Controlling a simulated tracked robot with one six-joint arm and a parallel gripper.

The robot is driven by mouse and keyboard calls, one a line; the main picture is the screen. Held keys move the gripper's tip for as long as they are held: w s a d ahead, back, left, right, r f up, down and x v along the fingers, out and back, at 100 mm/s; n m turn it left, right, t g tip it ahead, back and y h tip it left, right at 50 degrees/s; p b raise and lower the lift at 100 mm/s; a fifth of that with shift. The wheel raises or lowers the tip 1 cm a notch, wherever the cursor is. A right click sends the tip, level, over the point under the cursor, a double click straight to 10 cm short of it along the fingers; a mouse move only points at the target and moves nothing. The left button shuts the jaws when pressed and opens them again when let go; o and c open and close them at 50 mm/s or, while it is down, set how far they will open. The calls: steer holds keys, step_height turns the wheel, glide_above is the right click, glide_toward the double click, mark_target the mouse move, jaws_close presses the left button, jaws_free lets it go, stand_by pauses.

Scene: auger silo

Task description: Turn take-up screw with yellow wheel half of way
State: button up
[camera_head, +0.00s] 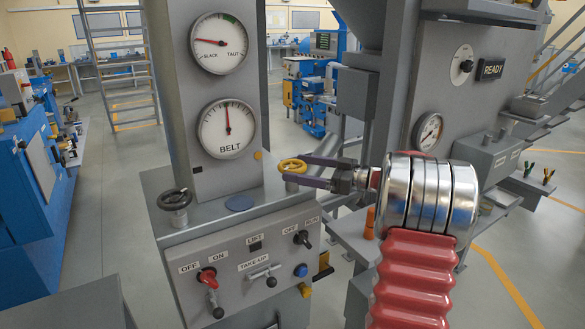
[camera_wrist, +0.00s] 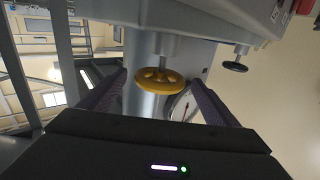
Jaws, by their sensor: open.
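The yellow wheel (camera_head: 293,166) of the take-up screw sits near the right rear of the grey control box. It also shows in the wrist view (camera_wrist: 160,92), mounted on a metal shaft. My gripper (camera_head: 296,168) reaches in from the right with its jaws open. In the wrist view the two dark fingers (camera_wrist: 156,98) stand on either side of the wheel, with gaps at both sides. I cannot tell whether they touch it. The upper dial (camera_head: 220,43), marked SLACK and TAUT, has its needle on the slack side.
A black handwheel (camera_head: 175,199) stands on the box's left. The BELT dial (camera_head: 227,129) is on the column behind. The front panel has a red OFF/ON lever (camera_head: 208,278), a TAKE-UP handle (camera_head: 263,275) and a RUN switch (camera_head: 302,238). A grey machine (camera_head: 480,110) stands at the right.

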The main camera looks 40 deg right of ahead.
mark_target(369, 208)
steer(key=v, duration=1)
steer(key=shift+s, duration=0.15)
steer(key=shift+d+f, duration=0.1)
steer(key=shift+d, duration=0.05)
